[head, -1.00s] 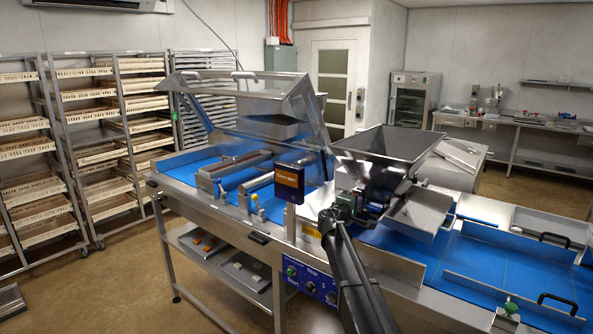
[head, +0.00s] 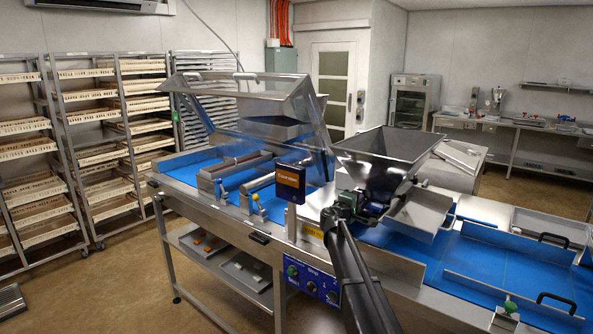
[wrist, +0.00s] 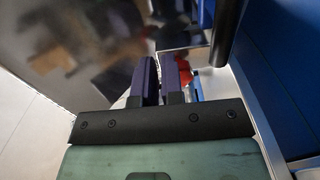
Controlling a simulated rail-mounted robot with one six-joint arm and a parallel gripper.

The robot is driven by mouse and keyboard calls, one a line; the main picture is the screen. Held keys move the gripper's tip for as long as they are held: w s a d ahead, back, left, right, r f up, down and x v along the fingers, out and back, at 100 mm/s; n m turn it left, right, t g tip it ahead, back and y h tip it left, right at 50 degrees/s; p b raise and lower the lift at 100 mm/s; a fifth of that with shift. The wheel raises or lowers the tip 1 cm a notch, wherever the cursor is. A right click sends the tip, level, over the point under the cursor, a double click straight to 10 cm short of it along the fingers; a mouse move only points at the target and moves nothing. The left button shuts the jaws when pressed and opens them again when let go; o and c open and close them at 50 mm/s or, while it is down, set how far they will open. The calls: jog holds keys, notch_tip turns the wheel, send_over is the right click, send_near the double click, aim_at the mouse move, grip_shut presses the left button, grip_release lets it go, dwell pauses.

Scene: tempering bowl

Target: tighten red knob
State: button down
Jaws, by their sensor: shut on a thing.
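The red knob (wrist: 184,72) shows in the wrist view as a small red patch at the fingertips, mostly hidden by the right finger. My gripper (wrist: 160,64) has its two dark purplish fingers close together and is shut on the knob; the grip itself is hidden. In the head view my arm reaches to the machine just below the steel hopper (head: 385,150). The fingers and the knob cannot be made out there.
A blue conveyor belt (head: 480,262) runs right of my arm, with a steel guide rail beside it. An orange-screened display (head: 290,182) stands to the left. A blue control panel (head: 312,281) is on the machine's front. Tray racks (head: 95,150) stand at far left.

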jog(key=shift+w+d+f, duration=0.2)
jog(key=shift+w, duration=0.05)
notch_tip(320, 180, down, 2)
jog(key=shift+b, duration=1.25)
jog(key=shift+s, duration=0.1)
